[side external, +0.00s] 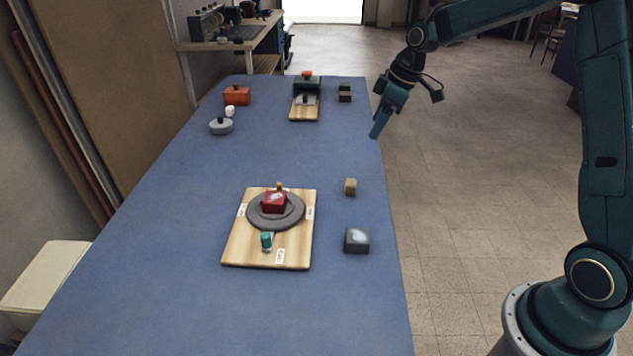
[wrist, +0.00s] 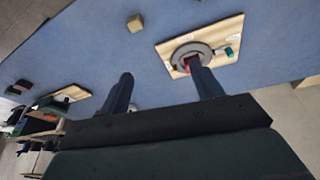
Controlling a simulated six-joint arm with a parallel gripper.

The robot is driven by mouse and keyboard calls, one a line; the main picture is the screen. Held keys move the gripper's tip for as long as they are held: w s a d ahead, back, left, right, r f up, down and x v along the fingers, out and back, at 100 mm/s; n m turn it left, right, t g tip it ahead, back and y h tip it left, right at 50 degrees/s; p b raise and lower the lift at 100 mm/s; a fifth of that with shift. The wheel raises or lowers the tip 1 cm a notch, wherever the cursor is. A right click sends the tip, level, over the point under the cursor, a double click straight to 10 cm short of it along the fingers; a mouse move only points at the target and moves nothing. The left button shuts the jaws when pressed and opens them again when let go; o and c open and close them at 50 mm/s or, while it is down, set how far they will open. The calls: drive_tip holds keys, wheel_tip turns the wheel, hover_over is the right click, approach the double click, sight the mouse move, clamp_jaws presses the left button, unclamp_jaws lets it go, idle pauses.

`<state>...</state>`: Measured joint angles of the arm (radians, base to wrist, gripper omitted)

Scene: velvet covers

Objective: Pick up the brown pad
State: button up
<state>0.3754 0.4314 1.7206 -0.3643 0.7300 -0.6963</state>
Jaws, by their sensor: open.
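A small brown block (side external: 345,97), dark and close to a dark green one (side external: 344,87), sits at the far right of the blue table. A lighter tan-brown block (side external: 350,187) sits nearer, right of the front board; it also shows at the top of the wrist view (wrist: 135,22). I cannot tell for certain which one is the brown pad. My gripper (side external: 378,131) hangs over the right table edge, between these blocks in depth and apart from both. In the wrist view its two fingers (wrist: 163,85) are spread with nothing held between them.
A wooden board (side external: 240,247) carries a grey disc (side external: 258,221), a red box (side external: 275,203) and a teal-topped peg (side external: 267,241). A far board (side external: 304,114) holds a green box (side external: 306,84). The table's middle is clear.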

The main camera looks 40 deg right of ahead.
drive_tip(key=n+y, duration=0.1)
drive_tip(key=n, duration=0.1)
approach(354, 182)
drive_tip(key=v, duration=0.3)
drive_tip(key=shift+w+d, duration=0.25)
drive_tip(key=shift+x, duration=4.25)
drive_tip(key=shift+a+f, duration=0.1)
drive_tip(key=shift+a, duration=0.05)
drive_tip(key=shift+x, duration=2.5)
drive_tip(key=shift+s+a, duration=0.1)
drive_tip(key=shift+a, duration=0.1)
drive_tip(key=c, duration=1)
